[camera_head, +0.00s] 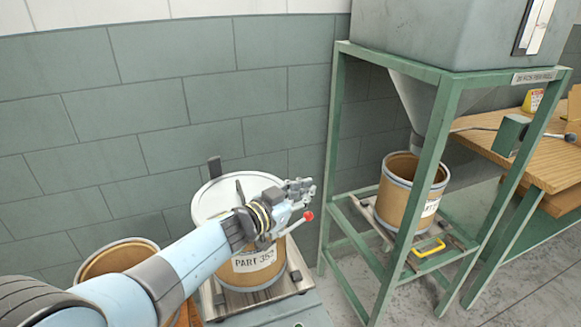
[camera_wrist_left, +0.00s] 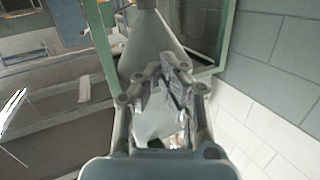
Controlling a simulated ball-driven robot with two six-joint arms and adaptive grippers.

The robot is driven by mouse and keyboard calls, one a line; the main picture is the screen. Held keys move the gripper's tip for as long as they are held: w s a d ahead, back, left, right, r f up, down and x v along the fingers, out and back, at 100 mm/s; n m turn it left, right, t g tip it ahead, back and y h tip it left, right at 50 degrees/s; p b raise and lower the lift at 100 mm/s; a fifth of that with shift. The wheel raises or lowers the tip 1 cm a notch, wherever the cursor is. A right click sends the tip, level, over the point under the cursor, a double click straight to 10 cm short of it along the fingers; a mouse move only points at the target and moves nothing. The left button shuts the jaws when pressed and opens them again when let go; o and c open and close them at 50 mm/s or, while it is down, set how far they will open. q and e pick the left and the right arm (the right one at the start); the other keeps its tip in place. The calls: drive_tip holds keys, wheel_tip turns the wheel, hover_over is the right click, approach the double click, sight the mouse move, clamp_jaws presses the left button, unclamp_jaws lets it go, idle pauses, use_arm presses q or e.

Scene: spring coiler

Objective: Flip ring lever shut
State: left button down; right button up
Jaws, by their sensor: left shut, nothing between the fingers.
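A brown drum (camera_head: 262,272) with a "PART 352" label stands on a metal platform, with a pale lid (camera_head: 215,199) and a ring round its rim. A ring lever (camera_head: 296,224) with a red ball tip sticks outward from the drum's right side. My left arm reaches across the lid. My left gripper (camera_head: 302,187) is shut and empty, above and just behind the red tip, apart from it as far as I can tell. In the left wrist view the gripper (camera_wrist_left: 166,65) shows closed fingers, with no lever visible. The lever's inner end is hidden behind my gripper and wrist.
An open drum (camera_head: 118,254) stands at left, partly behind my arm. At right a green frame (camera_head: 327,170) carries a hopper (camera_head: 420,100) over another open drum (camera_head: 388,207). A wooden bench (camera_head: 542,165) is beyond. A tiled wall is behind.

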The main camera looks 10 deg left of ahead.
use_arm(q)
drive_tip(key=s+a+r+p, duration=0.3)
drive_tip(key=s+r, duration=0.3)
drive_tip(key=r, duration=0.2)
drive_tip(key=shift+p, duration=0.3)
use_arm(e)
drive_tip(key=shift+d+r, duration=0.15)
drive_tip(key=shift+r, duration=2.3)
use_arm(q)
drive_tip(key=shift+f, duration=0.1)
